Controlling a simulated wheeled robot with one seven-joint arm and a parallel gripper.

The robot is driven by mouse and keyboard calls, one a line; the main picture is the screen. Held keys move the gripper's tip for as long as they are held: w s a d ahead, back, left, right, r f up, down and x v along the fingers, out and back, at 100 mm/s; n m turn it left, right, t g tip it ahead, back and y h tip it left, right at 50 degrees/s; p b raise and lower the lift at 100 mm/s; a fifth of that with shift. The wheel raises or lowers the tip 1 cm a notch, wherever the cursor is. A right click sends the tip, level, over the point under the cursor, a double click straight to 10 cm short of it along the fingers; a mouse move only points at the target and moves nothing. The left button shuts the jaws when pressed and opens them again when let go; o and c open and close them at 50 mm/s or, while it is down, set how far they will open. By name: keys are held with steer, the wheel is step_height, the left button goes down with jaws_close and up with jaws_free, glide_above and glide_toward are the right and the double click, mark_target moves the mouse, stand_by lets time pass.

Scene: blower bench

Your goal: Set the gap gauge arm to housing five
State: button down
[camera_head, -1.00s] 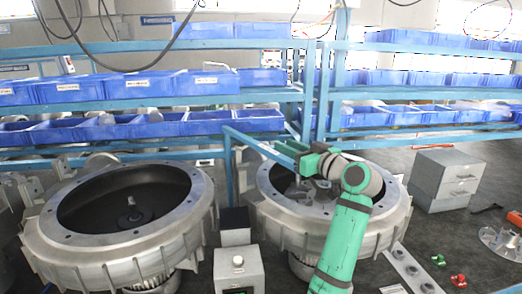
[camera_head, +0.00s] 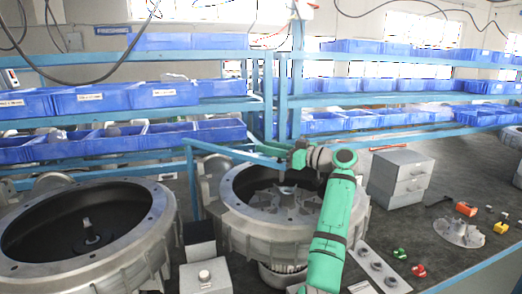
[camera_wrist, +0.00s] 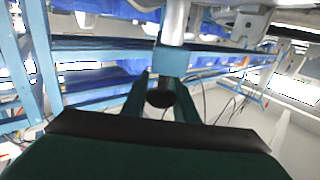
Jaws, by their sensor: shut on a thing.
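The gap gauge arm (camera_head: 225,157) appears to be the blue bar reaching from a blue post at the left over the right-hand blower housing (camera_head: 245,222). My gripper (camera_head: 268,149) is at the bar's outer end, above the housing's back rim. In the wrist view my gripper (camera_wrist: 160,95) is shut on a dark round knob (camera_wrist: 160,98). A blue block (camera_wrist: 175,63) and a grey rod show just beyond it. The right housing holds a finned grey impeller (camera_head: 285,200). A second housing (camera_head: 130,250) stands at the left. I see no housing numbers.
Grey boxes (camera_head: 205,278) stand between the housings. A grey drawer cabinet (camera_head: 402,175) is at the right. A loose finned disc (camera_head: 461,232) and small coloured parts lie right of the housing. Blue racks with bins (camera_head: 130,97) line the back.

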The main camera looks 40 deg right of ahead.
steer(key=shift+s+d+f, duration=0.15)
steer(key=shift+d, duration=0.25)
steer(key=c, duration=1.4)
jaws_free()
steer(key=shift+s+d, duration=0.1)
steer(key=v, duration=1)
steer(key=shift+s, duration=0.25)
